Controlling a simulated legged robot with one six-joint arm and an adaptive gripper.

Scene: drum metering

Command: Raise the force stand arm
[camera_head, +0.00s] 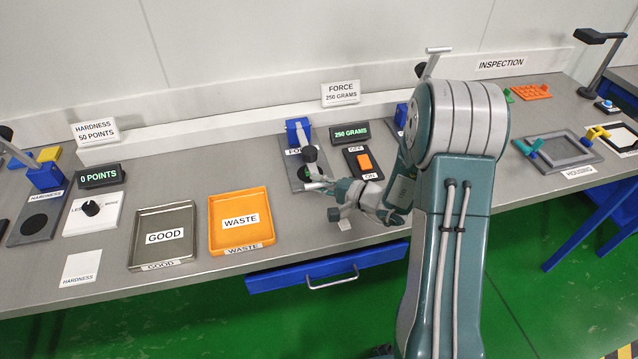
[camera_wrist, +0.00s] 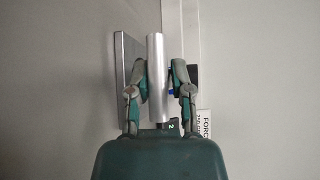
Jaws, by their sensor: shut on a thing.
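The force stand (camera_head: 297,172) is a grey plate with a blue block (camera_head: 298,132) at its back. Its grey arm (camera_head: 309,140) slants from the block toward the front, with a dark round part (camera_head: 309,154) along it. My gripper (camera_head: 327,186) is at the arm's front end, above the bench. In the wrist view, my gripper's (camera_wrist: 160,82) two fingers stand on either side of the silver cylindrical handle (camera_wrist: 157,55) and are shut on it. The fingers partly hide the handle in the head view. The arm's exact tilt is hard to tell.
The display (camera_head: 349,132) beside the stand reads 250 GRAMS. An orange switch (camera_head: 364,161) marked OFF and ON is close to my gripper. The orange WASTE tray (camera_head: 262,199) and metal GOOD tray (camera_head: 136,238) lie left. Another stand behind my arm is mostly hidden.

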